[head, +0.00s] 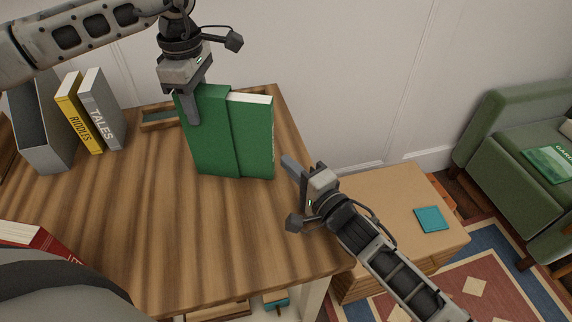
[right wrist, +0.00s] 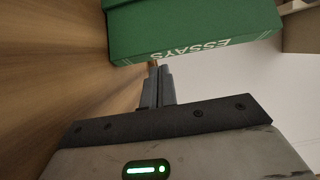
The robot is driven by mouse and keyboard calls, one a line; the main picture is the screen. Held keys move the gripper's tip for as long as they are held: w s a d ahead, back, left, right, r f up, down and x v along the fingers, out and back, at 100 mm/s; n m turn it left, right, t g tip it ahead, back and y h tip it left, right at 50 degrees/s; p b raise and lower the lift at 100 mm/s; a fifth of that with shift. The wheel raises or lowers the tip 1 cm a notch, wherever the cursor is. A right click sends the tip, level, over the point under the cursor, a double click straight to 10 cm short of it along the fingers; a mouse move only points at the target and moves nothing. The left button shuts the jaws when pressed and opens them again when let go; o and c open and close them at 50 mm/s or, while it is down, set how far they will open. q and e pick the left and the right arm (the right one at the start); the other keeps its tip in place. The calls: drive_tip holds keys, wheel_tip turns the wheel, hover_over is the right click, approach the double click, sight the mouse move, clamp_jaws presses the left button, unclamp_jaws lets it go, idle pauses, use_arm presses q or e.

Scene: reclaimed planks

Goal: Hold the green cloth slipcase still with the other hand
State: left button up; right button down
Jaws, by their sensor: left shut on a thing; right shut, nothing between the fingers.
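The green cloth slipcase (head: 212,140) stands upright near the table's far right corner in the head view. A green book (head: 256,142) with pale page tops sticks out of its right side. Its spine, lettered ESSAYS, shows in the right wrist view (right wrist: 190,38). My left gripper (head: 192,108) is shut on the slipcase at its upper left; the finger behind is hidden. My right gripper (head: 288,162) is shut and empty, just right of the book. Its closed fingers (right wrist: 158,84) point at the spine in the right wrist view, and I cannot tell whether they touch it.
A yellow book (head: 78,112), a grey book (head: 102,110) and a grey box (head: 38,130) stand at the table's left. A small tray (head: 158,125) lies behind the slipcase. A red book (head: 38,238) is at the lower left. The wooden table (head: 190,235) is clear in front.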

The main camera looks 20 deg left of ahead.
sight(260, 161)
drive_tip(key=shift+s+a, duration=0.15)
drive_tip(key=shift+a, duration=0.4)
drive_tip(key=shift+s+a, duration=0.2)
drive_tip(key=shift+a, duration=0.5)
drive_tip(key=shift+s+a, duration=0.25)
drive_tip(key=shift+a, duration=0.45)
drive_tip(key=shift+s+a, duration=0.2)
drive_tip(key=shift+a, duration=0.5)
drive_tip(key=shift+s, duration=0.1)
